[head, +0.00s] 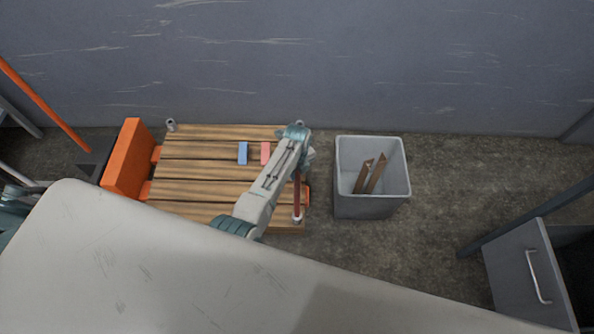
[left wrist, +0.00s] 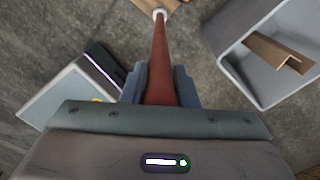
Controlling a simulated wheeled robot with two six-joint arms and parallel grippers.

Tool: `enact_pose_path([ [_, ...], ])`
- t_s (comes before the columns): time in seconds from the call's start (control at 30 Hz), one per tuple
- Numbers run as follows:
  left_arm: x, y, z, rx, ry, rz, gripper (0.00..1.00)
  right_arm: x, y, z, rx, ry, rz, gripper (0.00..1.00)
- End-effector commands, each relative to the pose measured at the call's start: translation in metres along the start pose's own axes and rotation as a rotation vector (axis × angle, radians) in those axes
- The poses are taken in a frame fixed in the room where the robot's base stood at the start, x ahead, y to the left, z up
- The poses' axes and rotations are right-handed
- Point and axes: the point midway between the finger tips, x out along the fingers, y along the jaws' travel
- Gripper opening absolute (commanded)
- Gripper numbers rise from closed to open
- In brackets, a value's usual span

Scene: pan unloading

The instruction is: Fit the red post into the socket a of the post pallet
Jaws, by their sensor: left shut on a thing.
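The red post (head: 297,193) is held by my left gripper (left wrist: 160,82), whose fingers press on both its sides in the left wrist view. The post (left wrist: 160,55) points away from the gripper, and its far end meets a pale ring (left wrist: 160,13) at a corner of the wooden post pallet (head: 200,172). In the head view this ring (head: 297,219) is at the pallet's near right corner. I cannot tell whether the post's end is inside it. Other grey sockets show at the far left (head: 170,125) and far right (head: 300,124) corners. No socket letter is readable. My right gripper is out of view.
A blue block (head: 242,153) and a pink block (head: 265,153) lie on the pallet. A grey bin (head: 371,206) with brown pieces stands right of it. An orange upright part (head: 128,165) adjoins its left side. A drawer unit (head: 515,275) is at lower right.

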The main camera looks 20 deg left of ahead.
Motion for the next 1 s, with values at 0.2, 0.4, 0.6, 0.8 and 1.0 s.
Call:
enact_pose_path([
  [0.2,-0.001,-0.001,0.001,0.000,-0.001,-0.001,0.52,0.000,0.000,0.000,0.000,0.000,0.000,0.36],
  [0.4,0.000,0.001,0.000,0.000,0.000,0.001,0.52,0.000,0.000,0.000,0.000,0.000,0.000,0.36],
  [0.6,-0.003,0.000,0.000,0.000,-0.001,-0.001,0.52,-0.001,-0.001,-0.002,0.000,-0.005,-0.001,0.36],
  [0.8,-0.041,-0.001,0.001,0.000,-0.003,-0.005,0.52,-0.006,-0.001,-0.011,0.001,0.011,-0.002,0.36],
  [1.0,-0.081,-0.001,0.000,-0.001,-0.001,-0.004,0.52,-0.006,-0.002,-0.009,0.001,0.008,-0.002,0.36],
])
